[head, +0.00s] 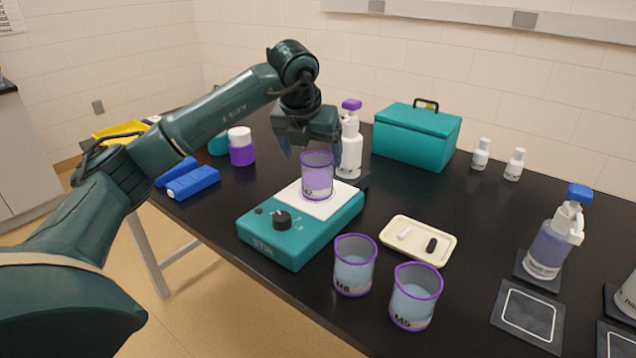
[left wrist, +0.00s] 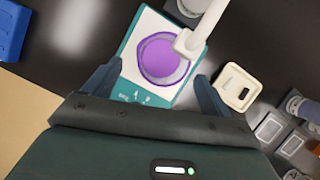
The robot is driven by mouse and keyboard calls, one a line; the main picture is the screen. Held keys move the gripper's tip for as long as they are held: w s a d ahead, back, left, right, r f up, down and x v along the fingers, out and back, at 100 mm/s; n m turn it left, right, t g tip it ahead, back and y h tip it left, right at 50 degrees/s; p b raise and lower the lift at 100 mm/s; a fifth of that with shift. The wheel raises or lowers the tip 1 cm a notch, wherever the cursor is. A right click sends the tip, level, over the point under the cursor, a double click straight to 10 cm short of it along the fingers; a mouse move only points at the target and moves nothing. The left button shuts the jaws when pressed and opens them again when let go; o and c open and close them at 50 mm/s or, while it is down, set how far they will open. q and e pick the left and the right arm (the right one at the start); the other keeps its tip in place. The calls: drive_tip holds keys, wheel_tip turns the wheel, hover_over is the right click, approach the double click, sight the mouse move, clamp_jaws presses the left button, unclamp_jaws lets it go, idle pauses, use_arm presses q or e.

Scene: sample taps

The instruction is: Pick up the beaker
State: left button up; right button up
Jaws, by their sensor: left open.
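A beaker with a purple rim and purple contents (head: 317,177) stands upright on the white top of the teal stirrer (head: 298,238). In the left wrist view the beaker (left wrist: 163,57) shows from above, partly covered by a white nozzle arm. My left gripper (head: 308,153) is open and empty, just above and behind the beaker in the head view. In the left wrist view its fingers (left wrist: 152,88) are spread apart, with the beaker beyond and between them. Two more beakers, M8 (head: 354,268) and one beside it (head: 414,298), stand in front of the stirrer with pale contents. My right gripper is not in view.
A white pump bottle (head: 350,150) with a purple top stands right behind the beaker. A cream tray (head: 418,241) with two small bars lies to the right.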

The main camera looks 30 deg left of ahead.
sight(317, 171)
use_arm(q)
drive_tip(key=x, duration=0.6)
drive_tip(key=shift+d+f, duration=0.15)
drive_tip(key=shift+f, duration=0.15)
drive_tip(key=c, duration=1)
drive_tip(key=shift+c, duration=0.6)
drive_tip(key=shift+r, duration=0.15)
